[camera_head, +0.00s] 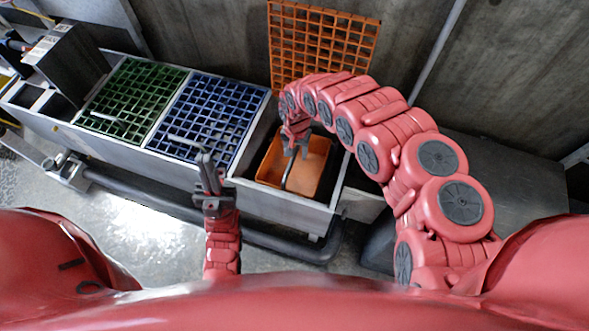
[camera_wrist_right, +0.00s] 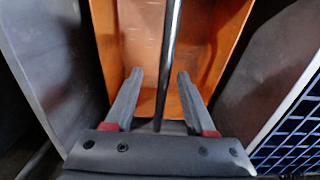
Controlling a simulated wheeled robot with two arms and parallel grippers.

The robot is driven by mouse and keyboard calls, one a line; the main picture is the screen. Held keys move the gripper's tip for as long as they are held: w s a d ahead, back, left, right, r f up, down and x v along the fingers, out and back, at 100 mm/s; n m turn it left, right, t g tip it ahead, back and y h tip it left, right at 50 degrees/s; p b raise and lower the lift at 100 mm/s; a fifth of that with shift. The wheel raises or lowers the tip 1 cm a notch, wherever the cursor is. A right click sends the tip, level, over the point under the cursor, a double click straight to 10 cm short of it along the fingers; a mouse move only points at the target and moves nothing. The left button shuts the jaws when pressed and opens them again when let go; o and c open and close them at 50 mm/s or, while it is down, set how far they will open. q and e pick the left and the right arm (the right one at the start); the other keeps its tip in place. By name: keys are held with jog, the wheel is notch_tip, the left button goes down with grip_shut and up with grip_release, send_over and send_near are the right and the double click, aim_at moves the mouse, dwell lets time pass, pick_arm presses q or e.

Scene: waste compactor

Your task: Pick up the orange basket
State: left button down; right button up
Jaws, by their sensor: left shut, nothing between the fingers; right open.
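The orange basket (camera_head: 313,165) sits in the open right-hand bay of the grey compactor bench. A dark bar-like handle (camera_head: 290,172) crosses over it. My right gripper (camera_head: 290,150) is at the basket from above. In the right wrist view, my right gripper (camera_wrist_right: 157,95) is open, with the dark handle (camera_wrist_right: 167,60) running between its two fingers and the orange basket (camera_wrist_right: 210,45) behind. Whether a finger touches the handle cannot be told. My left gripper (camera_head: 207,165) is shut and empty, upright in front of the blue grate, left of the basket.
A green grate (camera_head: 133,100) and a blue grate (camera_head: 208,118) cover the bays to the left, each with a light handle. An orange grate (camera_head: 322,45) stands raised behind the basket's bay. The bay's grey walls (camera_wrist_right: 45,60) stand close around the basket. A dark pipe (camera_head: 150,207) runs along the bench front.

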jog(key=shift+w+f, duration=0.1)
jog(key=shift+f, duration=0.8)
jog(key=shift+w+a+f+b, duration=0.1)
jog(key=shift+f+b, duration=0.4)
jog(key=shift+f, duration=0.65)
jog(key=shift+w+a+f+b, duration=0.1)
jog(key=shift+f+b, duration=0.4)
jog(key=shift+f, duration=0.6)
jog(key=shift+r, duration=0.1)
grip_shut()
